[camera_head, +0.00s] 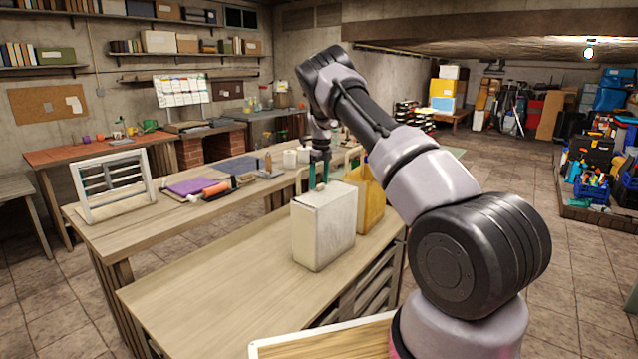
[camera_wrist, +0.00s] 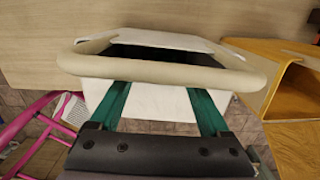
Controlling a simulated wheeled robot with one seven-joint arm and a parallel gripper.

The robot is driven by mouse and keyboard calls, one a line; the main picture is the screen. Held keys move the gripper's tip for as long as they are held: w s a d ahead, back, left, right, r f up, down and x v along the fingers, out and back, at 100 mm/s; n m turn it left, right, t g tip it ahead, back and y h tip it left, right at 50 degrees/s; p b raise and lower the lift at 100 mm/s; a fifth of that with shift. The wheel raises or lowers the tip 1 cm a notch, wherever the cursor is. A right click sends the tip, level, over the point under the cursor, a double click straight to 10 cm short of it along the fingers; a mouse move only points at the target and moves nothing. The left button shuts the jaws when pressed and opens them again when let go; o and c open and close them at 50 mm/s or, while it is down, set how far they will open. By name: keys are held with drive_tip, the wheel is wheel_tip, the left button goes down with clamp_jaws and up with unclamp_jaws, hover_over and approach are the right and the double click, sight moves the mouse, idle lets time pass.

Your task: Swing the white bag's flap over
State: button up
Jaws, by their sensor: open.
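The white bag (camera_head: 323,230) stands upright on the wooden table in the head view. In the wrist view, the white bag (camera_wrist: 155,102) shows a dark open mouth, with a thick beige bar (camera_wrist: 160,70) curving across in front of it. I cannot tell whether the white panel below the bar is the flap or the bag's side. My gripper (camera_head: 318,182) is at the bag's top edge, pointing down. In the wrist view my gripper (camera_wrist: 160,92) has its green fingers spread apart, their tips near the beige bar. Nothing is visibly held between them.
A yellow bag (camera_head: 371,205) stands close behind and right of the white one; it also shows in the wrist view (camera_wrist: 285,75). The table's front left (camera_head: 210,295) is clear.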

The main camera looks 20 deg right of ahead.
sight(321, 185)
wheel_tip(321, 185, up, 10)
drive_tip(key=shift+s+d, duration=0.15)
drive_tip(key=shift+s, duration=0.1)
drive_tip(key=s+r+n+t+y, duration=0.3)
drive_tip(key=s+r+n, duration=0.9)
drive_tip(key=s+r, duration=1.1)
drive_tip(key=s+a+n+t, duration=0.1)
drive_tip(key=s+n, duration=0.5)
drive_tip(key=s, duration=0.7)
drive_tip(key=s+a+f+n+t+h, duration=0.1)
drive_tip(key=s+a+n+t, duration=0.1)
drive_tip(key=s+n, duration=0.5)
drive_tip(key=s+a, duration=0.1)
drive_tip(key=s, duration=0.5)
drive_tip(key=shift+s+a+f+t, duration=0.2)
drive_tip(key=shift+s+t, duration=0.1)
